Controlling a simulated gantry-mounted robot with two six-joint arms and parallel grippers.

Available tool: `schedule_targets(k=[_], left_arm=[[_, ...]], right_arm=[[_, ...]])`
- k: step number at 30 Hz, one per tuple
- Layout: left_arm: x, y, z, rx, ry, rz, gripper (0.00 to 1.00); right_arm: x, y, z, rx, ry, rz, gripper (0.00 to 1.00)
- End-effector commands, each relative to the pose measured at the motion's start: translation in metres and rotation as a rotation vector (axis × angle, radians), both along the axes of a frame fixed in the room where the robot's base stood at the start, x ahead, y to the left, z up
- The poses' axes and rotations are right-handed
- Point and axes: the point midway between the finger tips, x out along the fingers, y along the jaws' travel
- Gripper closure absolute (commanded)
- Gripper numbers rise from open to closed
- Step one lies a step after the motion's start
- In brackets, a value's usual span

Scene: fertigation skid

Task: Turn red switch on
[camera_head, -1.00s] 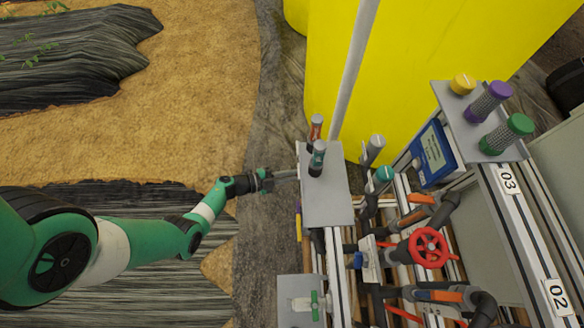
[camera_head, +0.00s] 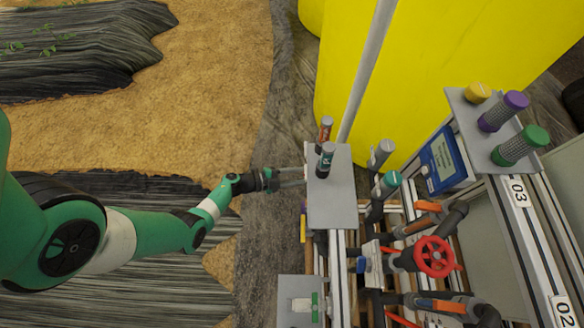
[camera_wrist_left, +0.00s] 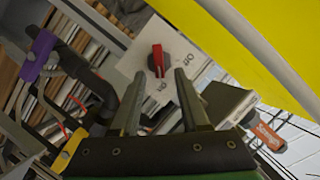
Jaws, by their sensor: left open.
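The red switch (camera_wrist_left: 157,61) shows in the left wrist view, a red bar handle on a dark round base on a pale plate (camera_wrist_left: 131,64). An "Off" label is right of it and another label lies below it, partly legible. The bar stands roughly upright in the picture; I cannot tell which label it points to. My left gripper (camera_wrist_left: 155,78) is open and empty, its fingertips either side of and just below the switch in that view, apart from it. In the head view the left gripper (camera_head: 292,176) is at the grey shelf's left edge; the switch is not visible there.
Pipes and a red valve wheel (camera_head: 434,257) lie to the right. A yellow tank (camera_head: 430,70) stands behind. The ground left of the skid is open.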

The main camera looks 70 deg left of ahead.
Motion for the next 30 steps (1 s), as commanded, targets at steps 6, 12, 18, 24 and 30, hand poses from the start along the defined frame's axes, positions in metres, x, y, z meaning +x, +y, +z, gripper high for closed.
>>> schedule_targets(k=[6,12,18,24,30], left_arm=[[-0.035,0.007,0.016,-0.002,0.002,0.009,0.55],[-0.080,0.013,0.027,-0.001,0.001,0.009,0.55],[-0.105,0.016,0.031,0.000,0.001,0.004,0.55],[-0.109,0.016,0.030,0.000,0.000,0.000,0.55],[-0.109,0.016,0.030,0.000,0.000,0.000,0.55]], right_arm=[[0.000,0.000,0.025,0.000,0.000,0.000,0.00],[0.000,0.000,0.044,0.000,0.000,0.000,0.00],[0.000,0.000,0.051,0.000,0.000,0.000,0.00],[0.000,0.000,0.050,0.000,0.000,0.000,0.00],[0.000,0.000,0.050,0.000,0.000,0.000,0.00]])
